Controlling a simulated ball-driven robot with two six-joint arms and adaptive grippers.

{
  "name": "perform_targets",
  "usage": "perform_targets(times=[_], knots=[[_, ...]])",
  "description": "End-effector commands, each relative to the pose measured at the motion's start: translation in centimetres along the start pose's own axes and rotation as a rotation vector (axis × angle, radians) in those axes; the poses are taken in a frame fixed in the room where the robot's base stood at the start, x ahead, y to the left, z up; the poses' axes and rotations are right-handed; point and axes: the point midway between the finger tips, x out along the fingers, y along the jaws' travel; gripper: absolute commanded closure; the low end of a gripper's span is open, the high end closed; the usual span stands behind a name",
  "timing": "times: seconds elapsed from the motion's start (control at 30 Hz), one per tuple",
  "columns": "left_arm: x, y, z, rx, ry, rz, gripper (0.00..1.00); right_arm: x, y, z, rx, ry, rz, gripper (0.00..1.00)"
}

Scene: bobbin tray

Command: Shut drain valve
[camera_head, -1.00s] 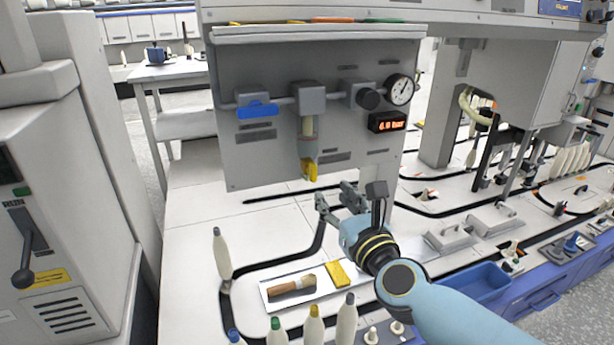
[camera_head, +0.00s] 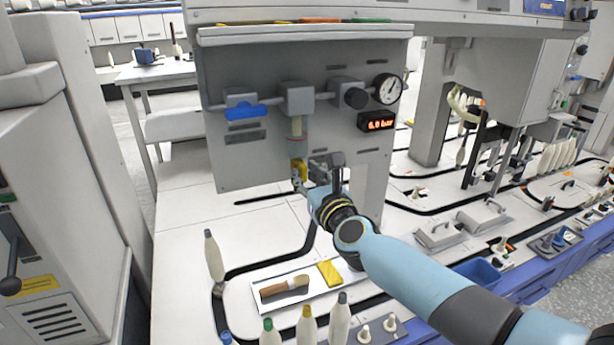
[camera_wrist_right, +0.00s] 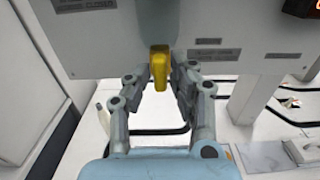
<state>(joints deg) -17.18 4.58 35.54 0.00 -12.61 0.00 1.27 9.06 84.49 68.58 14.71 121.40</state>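The yellow drain valve handle (camera_head: 299,170) hangs below the clear filter bowl (camera_head: 296,132) on the grey panel (camera_head: 240,165). In the right wrist view the yellow handle (camera_wrist_right: 160,66) points down, between and just beyond my fingertips. My right gripper (camera_head: 318,172) is at the handle, its fingers on either side of it; in the right wrist view the gripper (camera_wrist_right: 158,88) is open with gaps beside the handle. Whether a finger touches it I cannot tell. My left gripper is out of view.
A blue lever (camera_head: 242,111), a black knob (camera_head: 356,98), a pressure gauge (camera_head: 387,88) and a red display (camera_head: 376,121) are on the panel. Below are a white tray (camera_head: 262,310) with a brush (camera_head: 284,287) and yellow block (camera_head: 329,273), and several upright bobbins (camera_head: 214,258).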

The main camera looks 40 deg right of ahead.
Motion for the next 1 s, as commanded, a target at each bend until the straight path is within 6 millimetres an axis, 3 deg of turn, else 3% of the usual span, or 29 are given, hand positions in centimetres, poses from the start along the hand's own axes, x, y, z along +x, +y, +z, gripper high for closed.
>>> perform_targets(times=[0.17, 0.63, 1.0], knots=[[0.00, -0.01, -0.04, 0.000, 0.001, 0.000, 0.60, -0.02, 0.00, 0.00, 0.000, 0.000, 0.000, 1.00], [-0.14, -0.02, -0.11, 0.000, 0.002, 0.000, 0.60, -0.02, 0.04, 0.03, -0.062, 0.000, 0.000, 1.00], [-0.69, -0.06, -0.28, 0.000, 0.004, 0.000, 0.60, -0.02, 0.17, 0.04, -0.344, 0.000, 0.000, 1.00]])
